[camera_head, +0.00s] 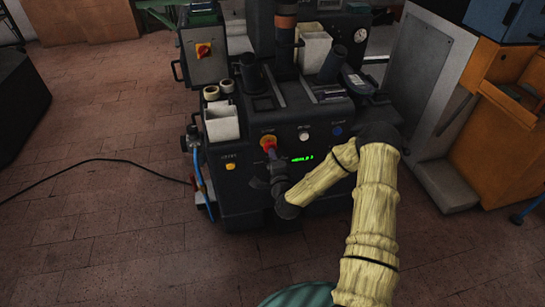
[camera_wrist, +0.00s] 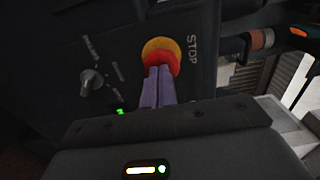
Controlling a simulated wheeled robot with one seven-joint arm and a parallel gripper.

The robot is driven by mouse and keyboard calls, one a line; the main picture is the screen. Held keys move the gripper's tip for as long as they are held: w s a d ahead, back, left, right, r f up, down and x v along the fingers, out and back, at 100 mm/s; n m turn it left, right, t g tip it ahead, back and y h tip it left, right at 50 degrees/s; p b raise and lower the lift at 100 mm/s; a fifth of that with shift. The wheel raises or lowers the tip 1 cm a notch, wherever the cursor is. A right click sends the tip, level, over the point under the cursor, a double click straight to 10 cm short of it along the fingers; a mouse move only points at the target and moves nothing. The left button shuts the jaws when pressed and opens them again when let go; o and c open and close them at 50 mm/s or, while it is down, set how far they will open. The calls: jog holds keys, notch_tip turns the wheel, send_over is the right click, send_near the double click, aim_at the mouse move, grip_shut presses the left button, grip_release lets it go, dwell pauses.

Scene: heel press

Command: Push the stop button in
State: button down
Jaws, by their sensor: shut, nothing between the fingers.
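The stop button (camera_wrist: 163,59) is a red and yellow round button on the dark front panel, with the word STOP beside it in the wrist view. In the head view the stop button (camera_head: 268,142) sits near the upper front of the dark machine. My gripper (camera_wrist: 159,72) is shut with nothing between its fingers. Its two purple-grey fingertips overlap the lower part of the red cap; whether they touch it I cannot tell. In the head view my gripper (camera_head: 272,154) is just below the button and small.
A grey selector knob (camera_wrist: 91,79) is on the same panel. A white button (camera_head: 303,135), a blue button (camera_head: 337,131) and a green display (camera_head: 302,159) are to the right. A yellow button (camera_head: 230,166) is lower left. A black cable (camera_head: 110,161) lies on the brick floor.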

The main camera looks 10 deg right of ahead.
jog(key=shift+w+r, duration=0.35)
jog(key=shift+w, duration=0.55)
jog(key=shift+a+r, duration=0.1)
jog(key=s+p, duration=0.2)
jog(key=s, duration=1.2)
jog(key=shift+s+f+p, duration=0.35)
jog(key=shift+f, duration=0.1)
